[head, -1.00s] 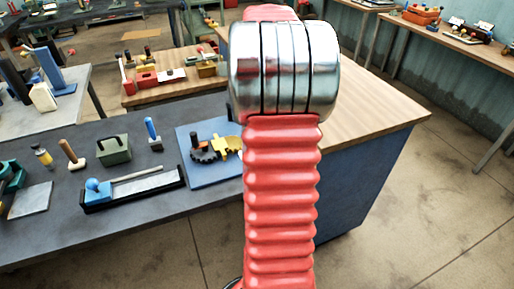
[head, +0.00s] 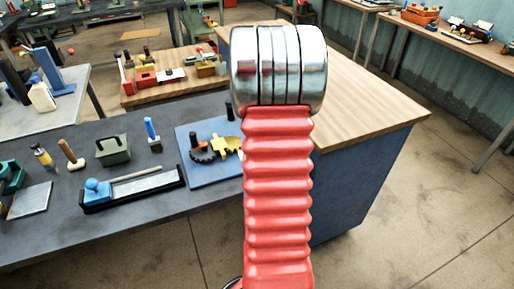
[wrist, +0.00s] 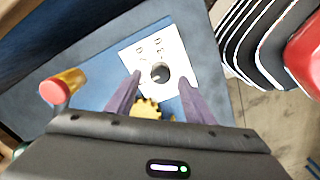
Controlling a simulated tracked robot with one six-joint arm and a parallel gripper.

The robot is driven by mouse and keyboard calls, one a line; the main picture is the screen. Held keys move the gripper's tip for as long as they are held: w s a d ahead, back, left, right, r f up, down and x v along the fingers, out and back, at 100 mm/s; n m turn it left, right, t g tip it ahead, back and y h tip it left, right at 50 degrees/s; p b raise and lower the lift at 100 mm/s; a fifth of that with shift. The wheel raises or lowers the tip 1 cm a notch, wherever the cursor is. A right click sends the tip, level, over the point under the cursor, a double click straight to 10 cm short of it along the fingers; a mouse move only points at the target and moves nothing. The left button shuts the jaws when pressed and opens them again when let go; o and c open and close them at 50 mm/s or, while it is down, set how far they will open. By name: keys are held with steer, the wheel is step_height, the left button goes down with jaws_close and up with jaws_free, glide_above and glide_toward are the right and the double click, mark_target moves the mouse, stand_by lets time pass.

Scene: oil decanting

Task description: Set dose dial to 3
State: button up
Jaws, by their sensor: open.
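In the wrist view a white plate (wrist: 177,49) with small dark markings carries a dark round dial (wrist: 160,73). The markings are too small to read, and I cannot tell the dial's setting. My gripper (wrist: 160,77) is open, its two purple-grey fingers on either side of the dial in the picture. I cannot tell whether they touch it. In the head view my arm hides the gripper, the plate and the dial.
A yellow gear (wrist: 146,108) shows between the fingers, below the white plate. A yellow cylinder with a red end (wrist: 64,86) is at left. In the head view a blue board (head: 205,176) lies on the grey bench (head: 130,215), beside a black tray (head: 132,190).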

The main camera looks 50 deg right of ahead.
steer(key=shift+f, duration=1.7)
steer(key=shift+c, duration=0.5)
steer(key=shift+a, duration=0.1)
steer(key=c, duration=1)
steer(key=shift+o, duration=0.3)
